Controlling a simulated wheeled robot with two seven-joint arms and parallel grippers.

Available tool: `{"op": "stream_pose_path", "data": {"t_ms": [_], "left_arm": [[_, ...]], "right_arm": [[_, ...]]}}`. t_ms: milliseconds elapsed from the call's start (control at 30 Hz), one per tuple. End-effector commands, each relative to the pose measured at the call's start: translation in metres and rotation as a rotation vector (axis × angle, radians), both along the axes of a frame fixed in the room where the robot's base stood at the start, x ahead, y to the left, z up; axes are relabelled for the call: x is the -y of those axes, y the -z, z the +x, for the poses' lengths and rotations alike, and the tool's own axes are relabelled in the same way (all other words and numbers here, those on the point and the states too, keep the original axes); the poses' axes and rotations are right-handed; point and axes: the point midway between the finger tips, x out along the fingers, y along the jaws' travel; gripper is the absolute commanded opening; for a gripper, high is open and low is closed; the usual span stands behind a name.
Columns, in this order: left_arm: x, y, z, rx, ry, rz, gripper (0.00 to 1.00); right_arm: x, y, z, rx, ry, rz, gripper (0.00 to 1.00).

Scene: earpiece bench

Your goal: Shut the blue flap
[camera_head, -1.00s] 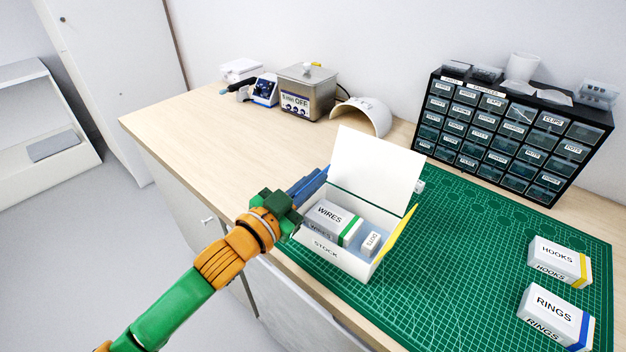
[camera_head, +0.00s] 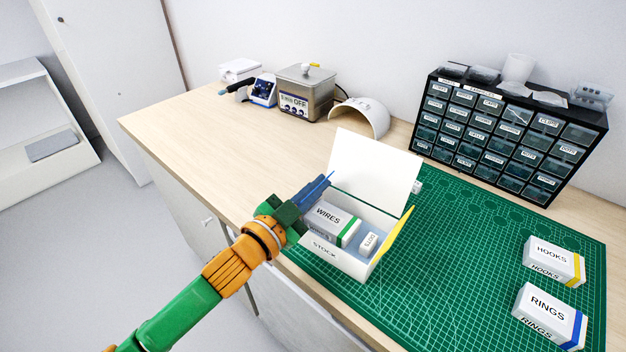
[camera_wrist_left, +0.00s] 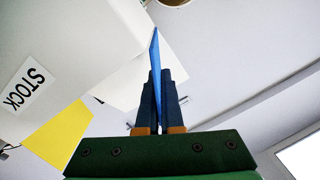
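The white STOCK box (camera_head: 347,262) stands on the green mat with its large white lid (camera_head: 374,170) raised at the back. The blue flap (camera_head: 317,187) is at the box's left end, seen nearly edge-on and standing up. A yellow flap (camera_head: 397,232) sticks up and outward at the right end. My left gripper (camera_head: 318,188) is at the left end, its dark fingers shut on the blue flap. In the left wrist view the blue flap (camera_wrist_left: 155,60) runs between the fingers (camera_wrist_left: 158,85) and past their tips. My right gripper is not in view.
A WIRES carton (camera_head: 331,221) and a small DOTS box (camera_head: 368,243) lie inside the box. HOOKS (camera_head: 550,258) and RINGS (camera_head: 546,312) cartons stand at the right of the mat. A drawer cabinet (camera_head: 503,137) stands behind. The mat's middle is clear.

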Motion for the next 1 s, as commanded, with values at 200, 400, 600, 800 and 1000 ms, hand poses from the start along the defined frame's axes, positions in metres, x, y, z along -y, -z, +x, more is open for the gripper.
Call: {"op": "stream_pose_path", "data": {"t_ms": [200,400,600,800,1000], "left_arm": [[0.006,0.004,-0.004,0.082,0.001,0.134,0.00],[0.011,0.009,-0.007,0.145,0.000,0.235,0.00],[0.013,0.012,-0.008,0.187,0.000,0.302,0.00],[0.014,0.013,-0.009,0.205,0.001,0.329,0.00],[0.014,0.014,-0.009,0.209,0.000,0.334,0.00]], "right_arm": [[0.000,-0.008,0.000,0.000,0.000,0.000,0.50],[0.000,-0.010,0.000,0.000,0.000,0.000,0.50],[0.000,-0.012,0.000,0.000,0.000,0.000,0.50],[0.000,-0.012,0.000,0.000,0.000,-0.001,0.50],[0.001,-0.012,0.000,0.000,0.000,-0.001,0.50]]}}
